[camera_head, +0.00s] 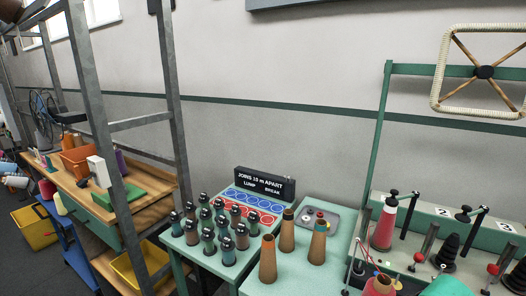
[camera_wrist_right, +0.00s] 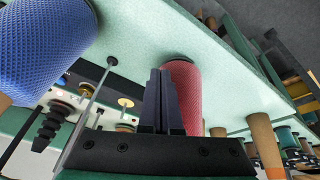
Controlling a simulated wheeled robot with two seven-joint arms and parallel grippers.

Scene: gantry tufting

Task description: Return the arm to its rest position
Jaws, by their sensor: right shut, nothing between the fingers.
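My right gripper (camera_wrist_right: 163,74) shows in the right wrist view. Its two dark fingers are together with nothing between them. A red yarn cone (camera_wrist_right: 190,88) stands right behind the fingers in that view; I cannot tell whether they touch. Neither arm shows in the head view, and my left gripper is not in view.
A blue yarn cone (camera_wrist_right: 45,45) is close on the left in the wrist view. The head view shows a green creel frame (camera_head: 382,130) at right, bare brown cones (camera_head: 268,260), several dark-topped bobbins (camera_head: 208,232), a sign (camera_head: 264,184) and grey metal uprights (camera_head: 92,100).

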